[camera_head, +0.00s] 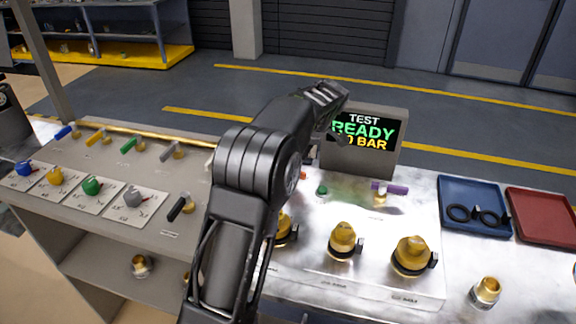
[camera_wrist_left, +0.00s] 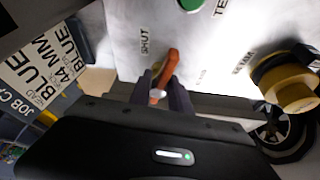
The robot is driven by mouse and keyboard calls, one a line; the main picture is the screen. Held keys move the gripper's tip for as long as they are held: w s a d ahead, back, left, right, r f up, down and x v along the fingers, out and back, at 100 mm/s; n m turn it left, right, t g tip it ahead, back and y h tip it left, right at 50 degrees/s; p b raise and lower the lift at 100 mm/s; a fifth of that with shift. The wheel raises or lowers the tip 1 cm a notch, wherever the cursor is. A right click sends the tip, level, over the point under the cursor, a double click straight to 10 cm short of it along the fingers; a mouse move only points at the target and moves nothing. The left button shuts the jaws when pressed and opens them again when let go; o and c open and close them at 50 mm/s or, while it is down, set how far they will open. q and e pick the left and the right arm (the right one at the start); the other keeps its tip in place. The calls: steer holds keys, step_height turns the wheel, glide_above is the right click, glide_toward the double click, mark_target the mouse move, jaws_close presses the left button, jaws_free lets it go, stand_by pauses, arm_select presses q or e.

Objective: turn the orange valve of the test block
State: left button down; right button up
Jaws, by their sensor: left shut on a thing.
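In the left wrist view, the orange valve handle (camera_wrist_left: 169,64) stands on the pale top of the test block (camera_wrist_left: 118,35), beside printed "SHUT" lettering. My left gripper (camera_wrist_left: 163,88) is shut on this handle, with one dark finger on each side. The handle lies lengthwise between the fingers and sticks out past them. The test block's screen (camera_head: 366,131) reads "TEST READY" with a partly covered "0 BAR" line. A green button (camera_head: 322,190) and a purple lever (camera_head: 390,188) show below it. My right gripper is not in view.
Yellow capped fittings (camera_head: 342,240) line the block's front; one (camera_wrist_left: 292,86) is right of my gripper in the wrist view. A blue tray (camera_head: 474,190) holding black rings and a red tray (camera_head: 545,215) lie at right. Several coloured valves on cards stand at left.

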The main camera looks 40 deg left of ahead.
arm_select(q)
steer(key=shift+w+n, duration=0.1)
steer(key=shift+n, duration=0.5)
steer(key=shift+g+p, duration=0.3)
stand_by(1.1)
steer(key=c, duration=1.2)
jaws_free()
steer(key=shift+c, duration=0.2)
steer(key=shift+r, duration=0.1)
